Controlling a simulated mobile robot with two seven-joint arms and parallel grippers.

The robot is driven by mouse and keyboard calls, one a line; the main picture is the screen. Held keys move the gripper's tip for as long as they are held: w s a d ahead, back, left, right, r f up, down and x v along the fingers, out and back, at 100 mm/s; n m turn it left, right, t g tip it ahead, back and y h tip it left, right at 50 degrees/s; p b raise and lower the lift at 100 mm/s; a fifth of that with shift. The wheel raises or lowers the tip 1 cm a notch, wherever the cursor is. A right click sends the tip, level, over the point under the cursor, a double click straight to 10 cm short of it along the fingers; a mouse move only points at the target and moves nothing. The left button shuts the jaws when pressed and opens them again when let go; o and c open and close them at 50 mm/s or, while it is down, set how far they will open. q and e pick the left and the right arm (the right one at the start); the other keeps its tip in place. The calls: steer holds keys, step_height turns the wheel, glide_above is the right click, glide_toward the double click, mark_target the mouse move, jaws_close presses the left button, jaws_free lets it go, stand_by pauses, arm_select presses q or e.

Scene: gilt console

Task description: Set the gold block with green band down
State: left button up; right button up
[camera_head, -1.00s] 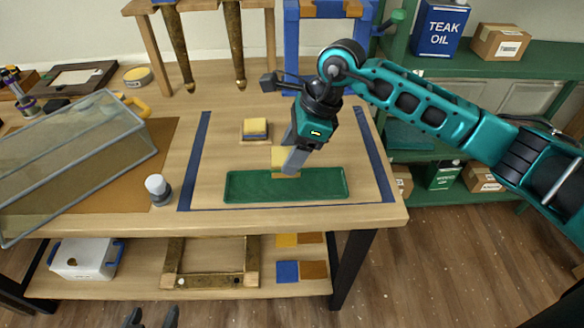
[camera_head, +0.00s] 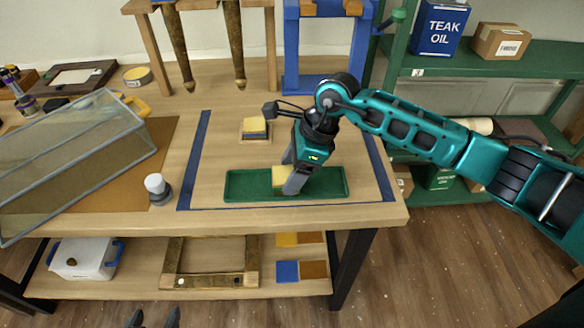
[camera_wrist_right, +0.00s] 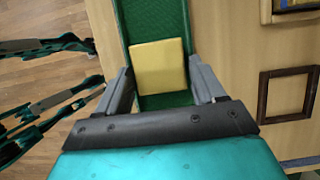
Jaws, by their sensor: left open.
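The gold block (camera_head: 282,176) is at the middle of the green tray (camera_head: 240,185), between the fingers of my right gripper (camera_head: 290,180). In the right wrist view its plain yellow top (camera_wrist_right: 160,67) shows between the two fingers, which lie close along its sides, with green tray beyond it. Its green band is not visible, and I cannot tell whether its underside touches the tray floor. My left gripper (camera_head: 152,319) shows only as dark, open fingertips at the bottom edge, far from the block.
A gold block with a blue band (camera_head: 255,127) sits behind the tray. An empty dark square frame (camera_wrist_right: 290,93) shows in the right wrist view. A glass case (camera_head: 75,160) and a white-topped jar (camera_head: 157,187) stand left. Blue tape (camera_head: 195,160) borders the work area.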

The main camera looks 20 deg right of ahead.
steer(key=shift+o, duration=1.2)
steer(key=shift+r, duration=0.15)
steer(key=shift+r, duration=0.25)
steer(key=v, duration=1.1)
steer(key=shift+d+r, duration=0.25)
